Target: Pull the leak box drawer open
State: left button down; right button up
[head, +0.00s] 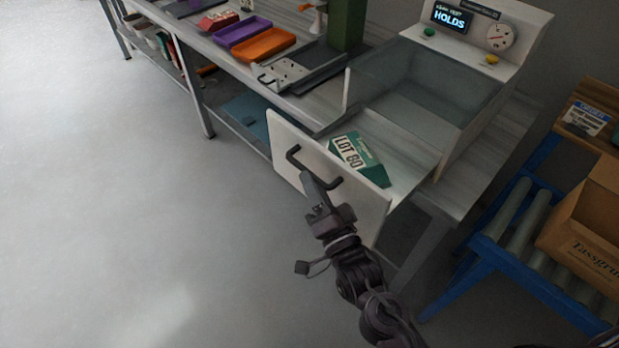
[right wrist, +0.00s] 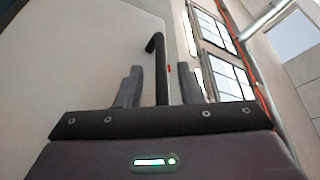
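The leak box (head: 410,85) is a clear-walled tank with a white control panel on the bench at the upper right. Its drawer (head: 335,196) has a white front and stands pulled out, with the inside showing. A green and white LOT 60 pack (head: 358,158) lies in it. The black bar handle (head: 325,178) is on the drawer front. My right gripper (head: 318,188) is at the handle. In the right wrist view the handle (right wrist: 160,75) passes between its two fingers, with a gap visible on each side. My left gripper is not in view.
The bench holds a purple tray (head: 243,30), an orange tray (head: 264,45) and a grey plate with a handle (head: 284,72). A blue roller stand (head: 515,235) with a cardboard box (head: 588,225) is at the right. The floor at the left is clear.

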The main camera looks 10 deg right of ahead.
jog(key=b+v, duration=0.1)
jog(key=v, duration=0.4)
jog(key=shift+s+d, duration=0.1)
jog(key=shift+s, duration=0.2)
jog(key=s+d+f+n+g+h, duration=0.25)
jog(key=f+g, duration=0.25)
jog(key=f, duration=1.3)
jog(key=s+d+f+n+g+h, duration=0.1)
jog(key=s+d+f+n+g, duration=0.3)
jog(key=f, duration=1.5)
jog(key=s+d+f+n+g+h, duration=0.1)
jog(key=s+d+f+g, duration=0.3)
jog(key=s+f, duration=0.5)
jog(key=s+d+f+n+g+h, duration=0.2)
jog(key=s+d+f+g, duration=0.3)
jog(key=s+f, duration=0.4)
jog(key=s+n, duration=0.1)
jog(key=s, duration=0.5)
jog(key=shift+s+f, duration=0.3)
jog(key=shift+f, duration=0.1)
